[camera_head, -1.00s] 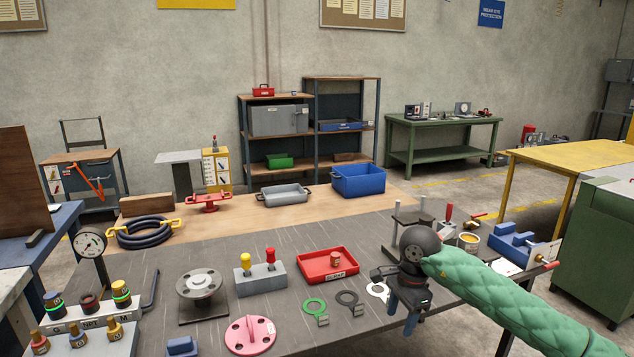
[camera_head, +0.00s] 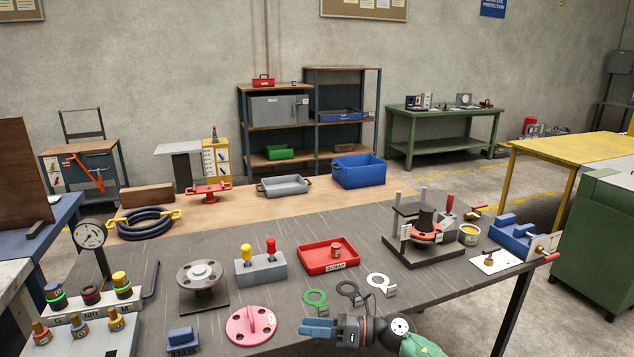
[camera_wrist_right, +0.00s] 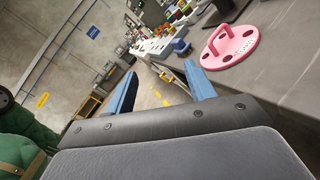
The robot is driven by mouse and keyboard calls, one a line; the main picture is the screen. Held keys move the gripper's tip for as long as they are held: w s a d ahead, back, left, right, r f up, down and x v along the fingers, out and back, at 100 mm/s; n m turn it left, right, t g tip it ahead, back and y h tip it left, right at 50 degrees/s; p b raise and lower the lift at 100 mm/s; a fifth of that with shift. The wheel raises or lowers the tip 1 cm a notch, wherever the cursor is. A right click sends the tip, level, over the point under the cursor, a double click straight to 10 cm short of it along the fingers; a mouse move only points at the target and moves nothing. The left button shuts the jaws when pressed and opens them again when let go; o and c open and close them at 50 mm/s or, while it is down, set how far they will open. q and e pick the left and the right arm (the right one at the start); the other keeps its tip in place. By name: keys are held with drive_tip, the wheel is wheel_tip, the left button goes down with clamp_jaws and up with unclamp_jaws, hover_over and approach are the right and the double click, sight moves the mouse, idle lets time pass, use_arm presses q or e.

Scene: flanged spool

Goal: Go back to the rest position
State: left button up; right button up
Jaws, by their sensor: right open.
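My right gripper (camera_head: 318,328) is at the front edge of the dark workbench (camera_head: 240,315), low in the head view, with its blue fingers pointing left. In the right wrist view its two blue fingers (camera_wrist_right: 163,92) stand apart with nothing between them. The pink flanged disc with a raised handle (camera_head: 251,325) lies on the bench left of the fingers, apart from them, and also shows in the right wrist view (camera_wrist_right: 231,46). A dark spool-like part with a red flange (camera_head: 427,230) sits in the black stand at the right. My left gripper is not in view.
Green, black and white rings (camera_head: 316,297) lie just behind the right gripper. A red tray (camera_head: 328,258), a grey block with yellow and red knobs (camera_head: 261,267) and a grey flange (camera_head: 199,275) stand farther back. A blue vise (camera_head: 515,234) is at the right edge.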

drive_tip(key=d+f+m+t+h, duration=0.4)
drive_tip(key=d+f+m+h, duration=0.1)
drive_tip(key=f+m, duration=0.5)
drive_tip(key=d+f+m+t+h, duration=0.5)
drive_tip(key=f+m, duration=0.3)
drive_tip(key=m, duration=0.4)
drive_tip(key=d+f+m+t+h, duration=0.4)
drive_tip(key=f+m+h, duration=0.1)
drive_tip(key=f+m, duration=0.5)
drive_tip(key=s+d+f+m+g+h, duration=0.1)
drive_tip(key=s+f+m+g, duration=0.4)
drive_tip(key=s+f, duration=0.6)
drive_tip(key=s+d+f+m+g+h, duration=0.1)
drive_tip(key=s+d+f+m+g, duration=0.2)
drive_tip(key=s+f, duration=0.8)
drive_tip(key=s+m+g, duration=0.2)
drive_tip(key=s, duration=0.3)
drive_tip(key=shift+s+d+f+m+g+h, duration=0.2)
drive_tip(key=shift+s+d+m+g+h, duration=0.1)
drive_tip(key=shift+m+h, duration=0.1)
drive_tip(key=s+f+g, duration=0.1)
drive_tip(key=s, duration=0.2)
drive_tip(key=s+f+m+g, duration=0.1)
drive_tip(key=s, duration=0.2)
drive_tip(key=s+a+f+g, duration=0.1)
drive_tip(key=s, duration=0.2)
drive_tip(key=shift+m+y, duration=0.3)
drive_tip(key=shift+c, duration=0.2)
